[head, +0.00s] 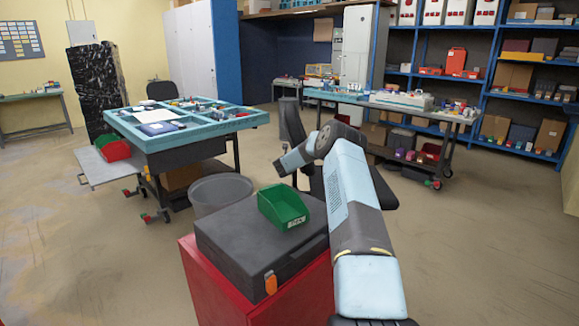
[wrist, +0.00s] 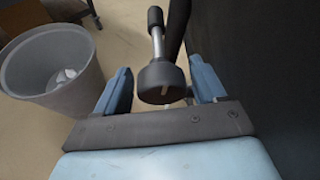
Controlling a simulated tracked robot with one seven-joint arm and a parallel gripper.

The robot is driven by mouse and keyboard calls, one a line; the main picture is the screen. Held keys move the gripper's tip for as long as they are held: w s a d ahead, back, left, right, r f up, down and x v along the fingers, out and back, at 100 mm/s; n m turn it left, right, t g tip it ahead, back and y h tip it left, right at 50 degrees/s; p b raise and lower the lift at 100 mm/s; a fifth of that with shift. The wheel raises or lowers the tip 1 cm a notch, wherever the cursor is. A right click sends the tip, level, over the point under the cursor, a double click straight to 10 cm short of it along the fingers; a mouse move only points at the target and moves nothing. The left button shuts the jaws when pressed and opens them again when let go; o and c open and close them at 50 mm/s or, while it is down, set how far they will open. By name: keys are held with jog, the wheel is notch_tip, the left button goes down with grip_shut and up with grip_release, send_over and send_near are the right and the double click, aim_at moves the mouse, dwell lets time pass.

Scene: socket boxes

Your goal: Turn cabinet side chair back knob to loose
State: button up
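The chair (head: 293,128) stands beyond my arm in the head view; its backrest and part of its dark seat show, and my arm covers the rest. In the wrist view a round black knob (wrist: 158,82) with a pale mark on its face sits in front of a metal rod with a black end. My gripper (wrist: 159,67) is open, with one blue finger on each side of the knob. A gap shows between the knob and each finger. In the head view my gripper (head: 283,167) is beside the chair back. The knob is hidden there.
A grey bin (head: 219,191) stands left of the chair; it also shows in the wrist view (wrist: 50,65). A black case (head: 235,245) with a green box (head: 283,208) lies on a red cabinet (head: 285,300) in front. A blue-topped workbench (head: 180,125) stands at left.

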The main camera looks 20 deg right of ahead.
jog(key=c, duration=0.8)
jog(key=shift+n+h, duration=0.3)
jog(key=n+h, duration=0.1)
jog(key=n, duration=0.1)
jog(key=shift+a+n, duration=0.15)
jog(key=shift+n, duration=0.15)
jog(key=shift+a+f+n+h, duration=0.1)
jog(key=shift+n+h, duration=1.1)
jog(key=shift+n, duration=0.4)
jog(key=o, duration=0.8)
jog(key=shift+a, duration=0.1)
jog(key=shift+c, duration=0.2)
jog(key=shift+o, duration=0.8)
jog(key=shift+d, duration=0.2)
